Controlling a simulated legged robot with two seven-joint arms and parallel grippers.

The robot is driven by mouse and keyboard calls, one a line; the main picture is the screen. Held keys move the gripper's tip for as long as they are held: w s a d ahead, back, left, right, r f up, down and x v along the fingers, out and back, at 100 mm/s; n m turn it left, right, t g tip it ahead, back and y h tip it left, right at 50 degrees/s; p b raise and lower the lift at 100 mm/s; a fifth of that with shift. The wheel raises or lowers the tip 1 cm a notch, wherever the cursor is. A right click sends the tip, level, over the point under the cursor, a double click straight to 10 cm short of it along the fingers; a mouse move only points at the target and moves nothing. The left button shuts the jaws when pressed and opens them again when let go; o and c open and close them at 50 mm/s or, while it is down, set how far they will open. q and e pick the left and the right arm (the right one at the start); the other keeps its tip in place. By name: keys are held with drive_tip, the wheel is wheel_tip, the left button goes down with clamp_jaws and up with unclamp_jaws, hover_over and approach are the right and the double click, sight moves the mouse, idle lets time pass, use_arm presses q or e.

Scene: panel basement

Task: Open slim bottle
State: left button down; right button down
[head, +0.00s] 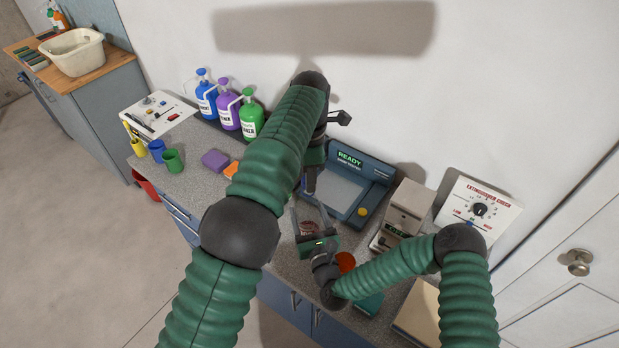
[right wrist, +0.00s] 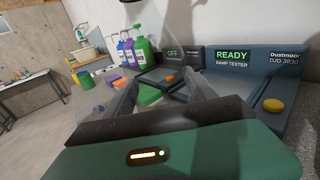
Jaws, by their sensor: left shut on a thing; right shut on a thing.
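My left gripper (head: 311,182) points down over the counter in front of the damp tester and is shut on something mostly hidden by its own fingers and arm. My right gripper (head: 309,213) is just below and in front of it, fingers pointing toward the wall, also shut. Its two pale, see-through fingers show in the right wrist view (right wrist: 160,88). The slim bottle is not clearly visible in either view. It seems to be at the meeting place of the two grippers. I cannot tell whether its cap is on.
A damp tester (head: 361,184) reading READY stands behind the grippers. Blue, purple and green pump bottles (head: 251,117) stand by the wall at left. An orange-red cup (head: 345,262) is close to my right wrist. A grey-beige device (head: 404,213) stands at right.

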use_arm(q)
drive_tip(key=shift+r, duration=0.1)
drive_tip(key=shift+r, duration=2)
use_arm(e)
drive_tip(key=shift+c, duration=1.1)
unclamp_jaws()
